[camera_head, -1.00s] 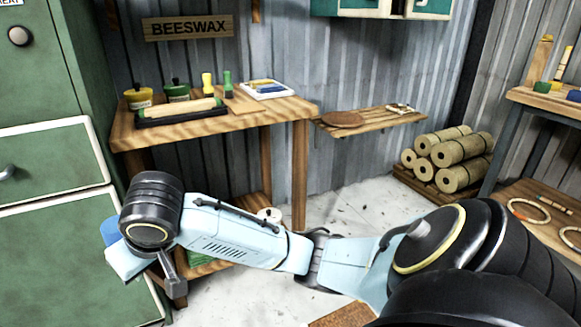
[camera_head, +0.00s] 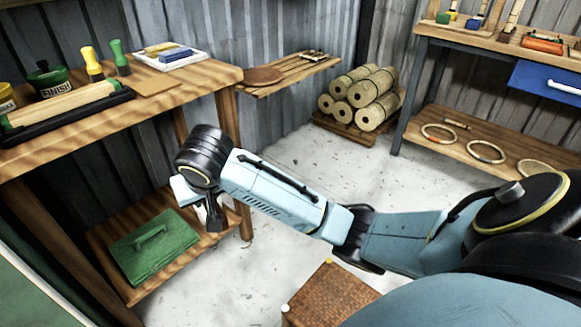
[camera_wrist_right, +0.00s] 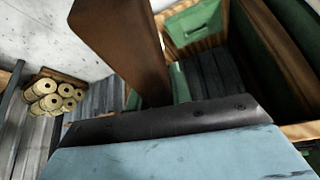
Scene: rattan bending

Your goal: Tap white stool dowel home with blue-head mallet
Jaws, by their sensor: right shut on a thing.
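A stool (camera_head: 335,298) with a brown woven seat shows at the bottom of the head view, partly behind my right arm. A small white dowel end (camera_head: 285,308) shows at its near left corner and a yellow one (camera_head: 329,262) at its far corner. My right gripper (camera_head: 210,218) is left of the stool, in front of the wooden bench. In the right wrist view a brown wooden piece (camera_wrist_right: 120,45) rises from the gripper, which is shut on it. No blue head shows on it, so I cannot tell whether it is the mallet. My left gripper is out of view.
Rattan rolls (camera_head: 360,97) lie by the wall. A bench (camera_head: 470,42) at upper right carries coloured blocks and handles. Open floor lies between.

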